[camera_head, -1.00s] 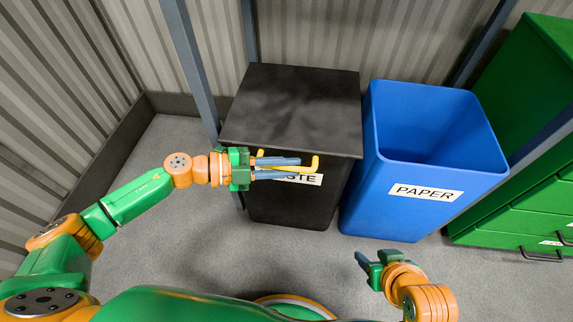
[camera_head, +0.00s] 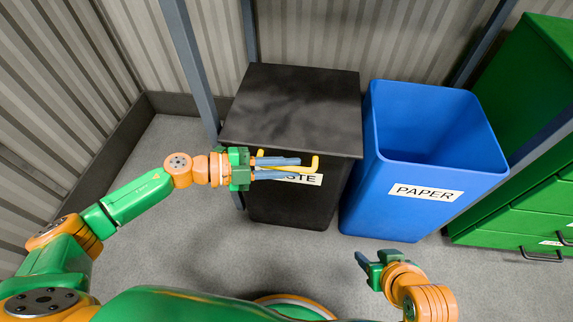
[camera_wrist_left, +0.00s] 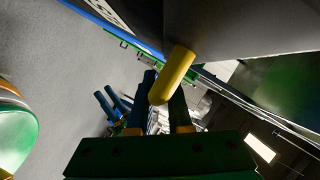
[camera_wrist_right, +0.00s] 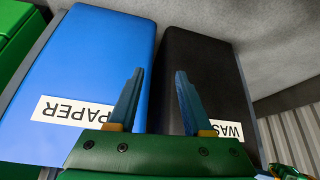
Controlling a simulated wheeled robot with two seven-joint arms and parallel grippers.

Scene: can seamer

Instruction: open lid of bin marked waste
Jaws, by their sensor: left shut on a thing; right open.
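The black waste bin (camera_head: 285,205) stands upright with its flat dark lid (camera_head: 290,105) down on top. A yellow handle (camera_head: 316,163) sticks out from the lid's front edge, above the partly covered white label. My left gripper (camera_head: 298,167) is at the front of the lid with its blue fingers shut on the handle. In the left wrist view the yellow handle (camera_wrist_left: 173,75) shows between the fingers. My right gripper (camera_head: 360,260) is open and empty, low in front of the bins. In the right wrist view its fingers (camera_wrist_right: 158,100) are apart, with the waste bin (camera_wrist_right: 200,65) beyond.
An open blue bin marked PAPER (camera_head: 405,210) stands close to the right of the waste bin. A green drawer cabinet (camera_head: 520,215) is further right. Grey posts and a corrugated wall are behind. The grey floor (camera_head: 190,240) in front is clear.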

